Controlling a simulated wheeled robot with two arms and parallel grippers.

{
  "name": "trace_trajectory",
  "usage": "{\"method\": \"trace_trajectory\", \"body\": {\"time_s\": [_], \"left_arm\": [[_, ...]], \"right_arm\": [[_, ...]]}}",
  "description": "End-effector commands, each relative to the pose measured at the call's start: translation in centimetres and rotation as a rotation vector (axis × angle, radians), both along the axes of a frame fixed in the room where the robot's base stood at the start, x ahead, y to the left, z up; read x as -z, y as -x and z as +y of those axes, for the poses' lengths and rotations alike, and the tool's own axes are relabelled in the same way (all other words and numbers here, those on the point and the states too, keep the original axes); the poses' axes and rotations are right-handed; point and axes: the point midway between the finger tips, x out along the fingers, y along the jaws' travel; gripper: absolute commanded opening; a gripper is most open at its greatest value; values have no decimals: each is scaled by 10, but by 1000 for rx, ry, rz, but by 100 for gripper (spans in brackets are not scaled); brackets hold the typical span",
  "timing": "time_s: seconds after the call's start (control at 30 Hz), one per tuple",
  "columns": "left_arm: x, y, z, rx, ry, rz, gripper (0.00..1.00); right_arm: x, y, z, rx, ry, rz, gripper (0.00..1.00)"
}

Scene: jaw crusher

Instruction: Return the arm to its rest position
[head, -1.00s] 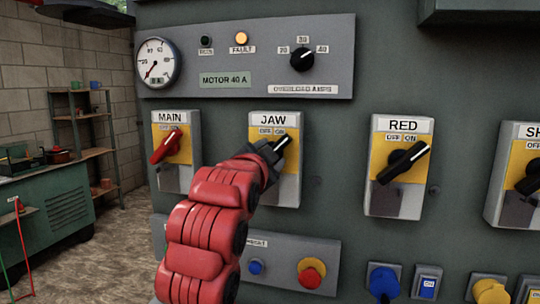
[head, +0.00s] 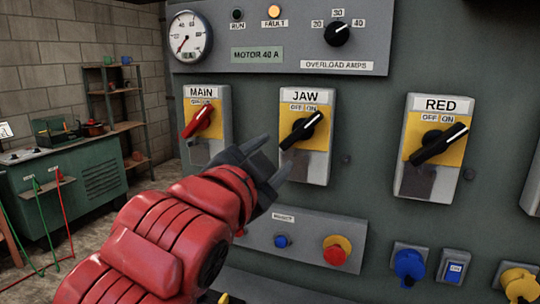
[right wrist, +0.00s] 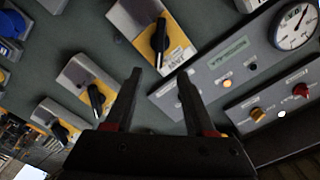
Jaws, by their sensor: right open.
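My right gripper (head: 274,160) is open and empty, below and left of the JAW switch (head: 302,130). Its fingers point up and right towards the panel, apart from the switch handle. In the right wrist view the two dark fingers (right wrist: 159,75) stand apart with nothing between them. The JAW switch's black handle is tilted to the upper right, towards ON. My red right arm (head: 160,235) comes in from the lower left. The left gripper is in neither view.
The MAIN switch (head: 203,122) with its red handle is left of JAW, and the RED switch (head: 437,147) is right. A lower panel carries a red button (head: 336,251). The amber FAULT lamp (head: 274,12) glows. A green bench (head: 75,185) stands left.

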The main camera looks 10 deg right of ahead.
Motion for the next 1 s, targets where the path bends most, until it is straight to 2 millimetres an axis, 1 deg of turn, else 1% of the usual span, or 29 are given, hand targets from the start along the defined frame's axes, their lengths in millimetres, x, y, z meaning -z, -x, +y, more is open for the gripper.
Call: {"method": "trace_trajectory", "body": {"time_s": [0.13, 0.43, 0.5, 0.57, 0.67, 0.73, 0.77, 0.8, 0.87, 0.9, 0.97, 1.0], "left_arm": [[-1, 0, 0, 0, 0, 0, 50], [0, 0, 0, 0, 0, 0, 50], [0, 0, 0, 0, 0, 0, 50], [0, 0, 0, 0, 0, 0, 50], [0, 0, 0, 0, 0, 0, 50], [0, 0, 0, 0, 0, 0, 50], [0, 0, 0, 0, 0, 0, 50], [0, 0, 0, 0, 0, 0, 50], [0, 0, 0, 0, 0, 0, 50], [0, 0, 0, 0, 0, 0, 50], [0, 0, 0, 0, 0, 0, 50], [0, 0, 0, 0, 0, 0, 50]], "right_arm": [[0, 5, 3, 0, 0, 0, 55], [-1, 4, 3, 2, 12, -3, 55], [-6, -2, 7, 7, 68, -15, 55], [-15, -11, 16, 12, 169, -43, 55], [-30, -38, 47, 8, 434, -113, 55], [-30, -62, 82, -20, 656, -175, 55], [-25, -73, 99, -42, 751, -202, 55], [-15, -86, 121, -74, 865, -241, 55], [8, -103, 153, -134, 1018, -297, 55], [29, -111, 171, -180, 1106, -338, 55], [64, -119, 194, -253, 1213, -402, 55], [90, -122, 204, -304, 1267, -447, 55]]}}
